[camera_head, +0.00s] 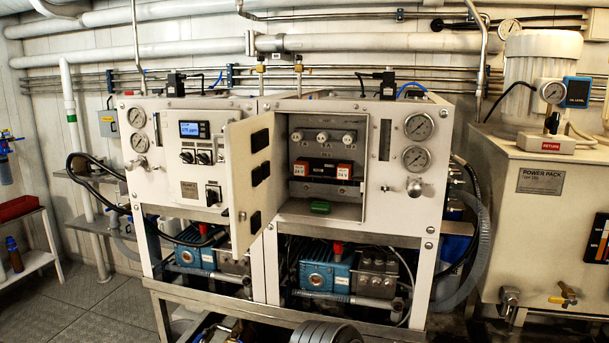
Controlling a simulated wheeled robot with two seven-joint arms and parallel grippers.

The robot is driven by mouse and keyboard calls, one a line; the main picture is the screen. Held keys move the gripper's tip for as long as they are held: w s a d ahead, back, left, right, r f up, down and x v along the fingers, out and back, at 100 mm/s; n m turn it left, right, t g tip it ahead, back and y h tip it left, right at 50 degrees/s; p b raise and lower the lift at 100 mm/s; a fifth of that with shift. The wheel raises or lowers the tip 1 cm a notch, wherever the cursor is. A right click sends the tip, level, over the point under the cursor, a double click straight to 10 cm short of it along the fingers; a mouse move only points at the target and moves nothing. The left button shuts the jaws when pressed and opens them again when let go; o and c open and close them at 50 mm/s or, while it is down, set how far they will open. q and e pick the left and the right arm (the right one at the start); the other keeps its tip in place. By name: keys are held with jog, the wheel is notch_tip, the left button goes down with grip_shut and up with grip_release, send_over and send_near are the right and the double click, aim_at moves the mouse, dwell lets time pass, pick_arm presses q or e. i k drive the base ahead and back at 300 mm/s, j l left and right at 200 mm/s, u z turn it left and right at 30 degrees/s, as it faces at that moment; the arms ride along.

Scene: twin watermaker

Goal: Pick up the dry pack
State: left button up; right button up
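An open cabinet (286,213) is set in the front of the right-hand watermaker unit. On its floor lies a small green rounded object (320,207), the likeliest dry pack, though I see no label on it that I can read. A row of three round white-faced parts (322,136) sits above on the back wall. Neither of my grippers is in view, and nothing touches the green object.
The cabinet door (238,190) stands swung open on the left, projecting forward. Gauges (417,158) and a knob are right of the opening. Blue pumps (325,272) and hoses sit below. A power pack tank (545,235) stands at the right. Floor at the left (85,312) is clear.

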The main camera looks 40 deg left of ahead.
aim_at(318, 207)
jog(key=k+j+u, duration=0.1)
jog(key=j, duration=0.45)
jog(key=k+j, duration=0.2)
jog(key=j, duration=0.35)
jog(key=k+j+u, duration=0.15)
jog(key=j, duration=0.35)
jog(key=k+j, duration=0.1)
jog(key=j, duration=0.45)
jog(key=k+j+u, duration=0.15)
jog(key=j, duration=0.45)
jog(key=i+l, duration=0.05)
